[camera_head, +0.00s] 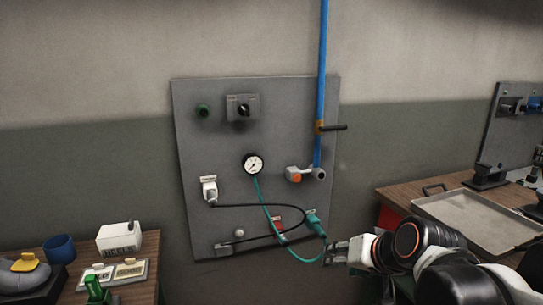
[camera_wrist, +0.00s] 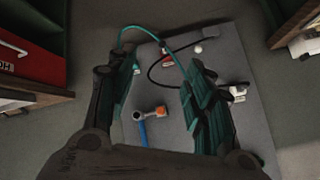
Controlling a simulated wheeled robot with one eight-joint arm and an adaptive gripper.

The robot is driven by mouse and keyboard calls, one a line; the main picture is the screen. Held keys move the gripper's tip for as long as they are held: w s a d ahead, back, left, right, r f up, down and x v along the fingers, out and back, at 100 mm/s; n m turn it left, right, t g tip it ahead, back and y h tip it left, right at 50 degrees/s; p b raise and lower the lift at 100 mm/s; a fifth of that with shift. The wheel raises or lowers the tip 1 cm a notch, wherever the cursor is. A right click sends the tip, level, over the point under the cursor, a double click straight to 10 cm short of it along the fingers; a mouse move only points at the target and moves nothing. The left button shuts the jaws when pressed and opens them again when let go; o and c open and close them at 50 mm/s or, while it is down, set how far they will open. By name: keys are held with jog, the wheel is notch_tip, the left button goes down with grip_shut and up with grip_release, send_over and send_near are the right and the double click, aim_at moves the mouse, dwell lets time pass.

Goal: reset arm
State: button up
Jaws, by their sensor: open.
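My gripper (camera_head: 333,251) is at the lower right of the grey wall panel (camera_head: 225,135) in the head view, my arm reaching in from the lower right. In the wrist view its two dark fingers (camera_wrist: 160,85) are spread apart, with nothing held between them. The panel shows behind the fingers there. A teal hose (camera_head: 266,212) runs from the round gauge (camera_head: 253,164) down toward the gripper. In the head view its lower loop passes close to the fingertips; I cannot tell whether they touch.
A blue pipe (camera_head: 322,70) with a black lever (camera_head: 333,128) and an orange-ended fitting (camera_head: 296,175) runs down the panel. A black cable (camera_head: 255,207) loops below. A workbench with a metal tray (camera_head: 475,215) stands right, close to my arm. Another table (camera_head: 140,278) is left.

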jog(key=s+d+f+n+h, duration=0.1)
jog(key=s+d, duration=0.1)
jog(key=s, duration=0.4)
jog(key=s+d+f+n+g+h, duration=0.1)
jog(key=s+d+h, duration=0.1)
jog(key=s, duration=0.5)
jog(key=shift+s+f+g, duration=0.3)
jog(key=shift+f, duration=0.1)
jog(key=shift+d, duration=0.1)
